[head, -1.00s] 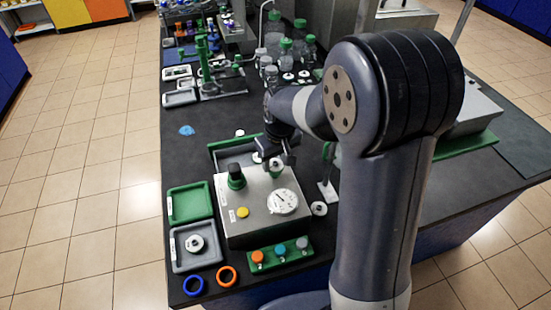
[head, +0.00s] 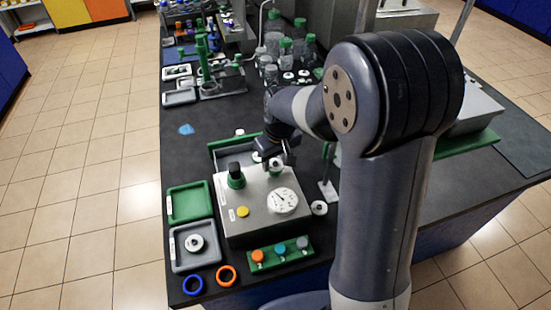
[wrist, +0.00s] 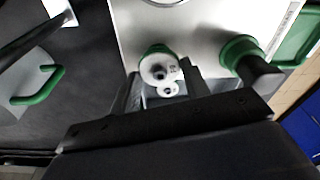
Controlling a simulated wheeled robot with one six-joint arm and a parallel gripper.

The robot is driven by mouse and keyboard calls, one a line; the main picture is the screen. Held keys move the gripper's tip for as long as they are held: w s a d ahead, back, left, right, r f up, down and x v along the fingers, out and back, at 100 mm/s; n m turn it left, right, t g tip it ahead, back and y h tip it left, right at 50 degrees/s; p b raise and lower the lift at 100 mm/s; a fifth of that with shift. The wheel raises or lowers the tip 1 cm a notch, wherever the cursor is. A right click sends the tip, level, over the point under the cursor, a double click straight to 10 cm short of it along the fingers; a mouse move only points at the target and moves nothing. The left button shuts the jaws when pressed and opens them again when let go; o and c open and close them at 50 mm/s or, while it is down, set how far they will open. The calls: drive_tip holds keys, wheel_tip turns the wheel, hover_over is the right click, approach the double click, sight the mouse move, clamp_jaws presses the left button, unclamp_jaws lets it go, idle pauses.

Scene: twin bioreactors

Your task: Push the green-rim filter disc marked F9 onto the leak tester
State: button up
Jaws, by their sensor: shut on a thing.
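The leak tester (head: 238,208) is a grey metal box with a round white gauge (head: 283,200), a yellow button and a dark knob on a green base. My gripper (head: 280,157) is low over its back edge. A white filter disc (wrist: 158,69) is between the fingers of my gripper (wrist: 163,88) in the wrist view, with green showing at its far edge. Its marking is too small to read. The same disc shows in the head view (head: 277,167), at the tester's top. I cannot tell whether it is fully seated. My gripper is shut on it.
A green tray (head: 190,218) and a grey tray (head: 175,262) holding another white disc (head: 196,243) are left of the tester. A green rack (head: 281,254) with coloured fittings is in front. A white disc (head: 319,208) lies to the right. Bottles stand farther back.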

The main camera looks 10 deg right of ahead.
drive_tip(key=shift+f+b, duration=0.45)
drive_tip(key=shift+f, duration=0.05)
idle(0.8)
drive_tip(key=o, duration=1)
drive_tip(key=shift+o, duration=0.6)
drive_tip(key=o, duration=0.4)
drive_tip(key=shift+r+p, duration=2.65)
drive_tip(key=shift+r, duration=0.9)
